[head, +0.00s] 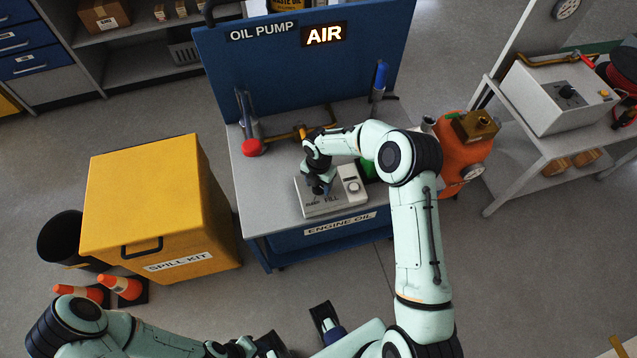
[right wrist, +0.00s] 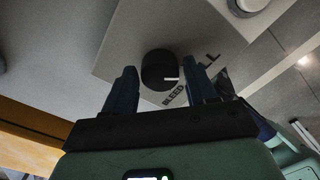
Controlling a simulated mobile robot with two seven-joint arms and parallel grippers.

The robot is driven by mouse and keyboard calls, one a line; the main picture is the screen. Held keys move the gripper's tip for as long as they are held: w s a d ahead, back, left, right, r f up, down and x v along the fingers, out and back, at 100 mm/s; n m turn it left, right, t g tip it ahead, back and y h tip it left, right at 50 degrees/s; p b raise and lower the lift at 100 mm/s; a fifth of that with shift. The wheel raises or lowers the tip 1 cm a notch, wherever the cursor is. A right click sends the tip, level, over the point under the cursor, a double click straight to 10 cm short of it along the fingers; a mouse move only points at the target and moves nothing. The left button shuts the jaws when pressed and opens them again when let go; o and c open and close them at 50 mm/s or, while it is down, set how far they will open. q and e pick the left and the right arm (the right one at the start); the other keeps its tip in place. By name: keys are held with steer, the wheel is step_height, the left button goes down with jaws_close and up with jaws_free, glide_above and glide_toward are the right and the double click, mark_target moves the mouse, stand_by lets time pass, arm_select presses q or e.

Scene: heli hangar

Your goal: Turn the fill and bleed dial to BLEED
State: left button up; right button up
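The fill and bleed dial is a round black knob (right wrist: 158,70) with a white pointer mark, on a pale box (head: 333,208) on the oil pump bench. In the right wrist view the pointer aims right, between the BLEED print (right wrist: 173,95) and the partly hidden FILL print. My right gripper (head: 319,184) is over the box and hides the dial in the head view. Its open fingers (right wrist: 160,82) stand on either side of the dial, with small visible gaps. My left arm (head: 150,335) is low at the left; its finger opening is unclear.
A second knob (head: 353,186) sits on the box's right part. A red-topped fitting (head: 252,148) and a blue-handled fitting (head: 380,80) stand on the bench. A yellow spill kit bin (head: 150,200) is at left, an orange container (head: 462,150) at right.

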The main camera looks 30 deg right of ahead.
steer(key=c, duration=0.6)
steer(key=shift+m, duration=0.3)
steer(key=m+b, duration=0.1)
steer(key=m, duration=0.1)
steer(key=shift+m, duration=0.3)
steer(key=m+b, duration=0.1)
steer(key=m, duration=0.2)
steer(key=shift+m, duration=0.3)
steer(key=m, duration=0.3)
steer(key=shift+m+b, duration=0.3)
steer(key=shift+b, duration=0.05)
steer(key=shift+m+b, duration=0.3)
steer(key=shift+m, duration=1.6)
